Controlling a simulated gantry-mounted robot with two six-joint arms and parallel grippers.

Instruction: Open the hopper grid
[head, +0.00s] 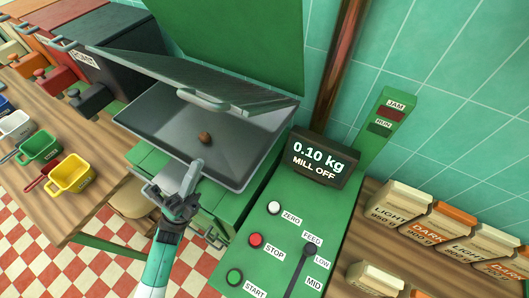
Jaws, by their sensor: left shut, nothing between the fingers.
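The hopper (150,135) is a wide dark grey tray on a green machine. Its hopper grid (180,72) is a grey panel with a pale handle (213,102) on its near edge. The grid stands tilted up, with its near edge raised clear of the tray, so the inside shows. A small brown lump (205,137) lies in the tray. My left gripper (195,168) is shut and empty at the tray's near rim, below the handle and apart from it. My right gripper is out of view.
A green control panel with a display (319,160) reading 0.10 kg, MILL OFF, stands at the right. Labelled packs (400,203) sit on a shelf beyond it. Yellow (73,174) and green (40,147) scoops lie on the wooden counter at the left.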

